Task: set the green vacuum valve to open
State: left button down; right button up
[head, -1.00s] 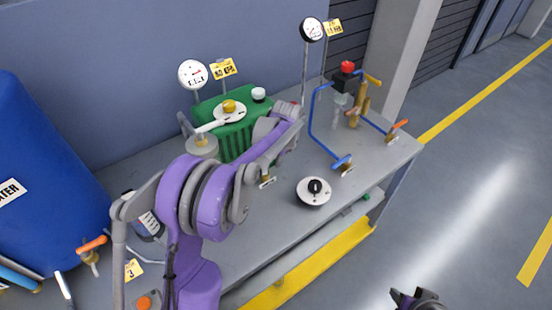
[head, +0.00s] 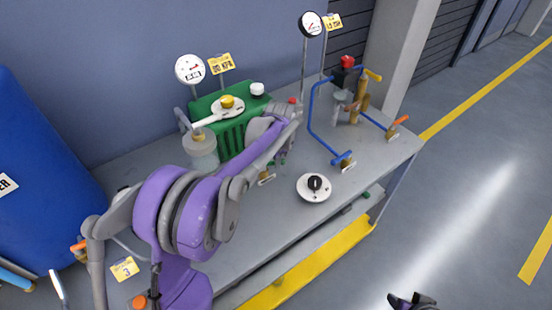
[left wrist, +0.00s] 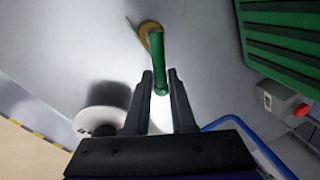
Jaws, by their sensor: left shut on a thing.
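The green valve handle (left wrist: 158,62) stands on a brass valve body (left wrist: 147,32) in the left wrist view. My left gripper (left wrist: 160,82) is shut on the handle's near end, with one dark finger on each side. In the head view the wrist of my left arm covers most of this valve. A brass fitting with a white tag (head: 266,178) shows just below the wrist there. My right gripper (head: 411,301) shows only in part at the bottom edge of the head view, over the floor and empty-looking; its jaw opening is unclear.
The green ribbed tank (head: 232,125) stands behind my left wrist. A round white dial with a black knob (head: 314,187) is on the bench (head: 270,225), right of the valve.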

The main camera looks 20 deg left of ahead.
pick_arm(q)
jog(key=m, duration=0.1)
jog(key=s+m, duration=0.1)
jog(key=shift+d+f+m+b, duration=0.1)
jog(key=shift+d+m+b, duration=0.1)
jog(key=shift+m+b, duration=0.2)
jog(key=m, duration=0.1)
jog(key=s+m+h, duration=0.1)
jog(key=m, duration=0.1)
jog(key=shift+s+m+b, duration=0.25)
jog(key=shift+m+b, duration=0.05)
jog(key=shift+b, duration=0.05)
jog(key=shift+s+a+m+h, duration=0.15)
jog(key=shift+s+m, duration=0.25)
jog(key=shift+m, duration=0.7)
jog(key=shift+s+a+m+h, duration=0.1)
jog(key=shift+s+m+h, duration=0.2)
jog(key=shift+m, duration=0.8)
jog(key=shift+s+a+m+h, duration=0.15)
jog(key=shift+s+m, duration=0.3)
jog(key=shift+m, duration=0.65)
pick_arm(e)
jog(key=shift+s+f, duration=0.25)
jog(key=shift+f, duration=0.5)
jog(key=shift+s+f, duration=0.25)
jog(key=shift+f, duration=0.5)
pick_arm(q)
jog(key=shift+b, duration=0.3)
jog(key=c, duration=0.8)
grip_release()
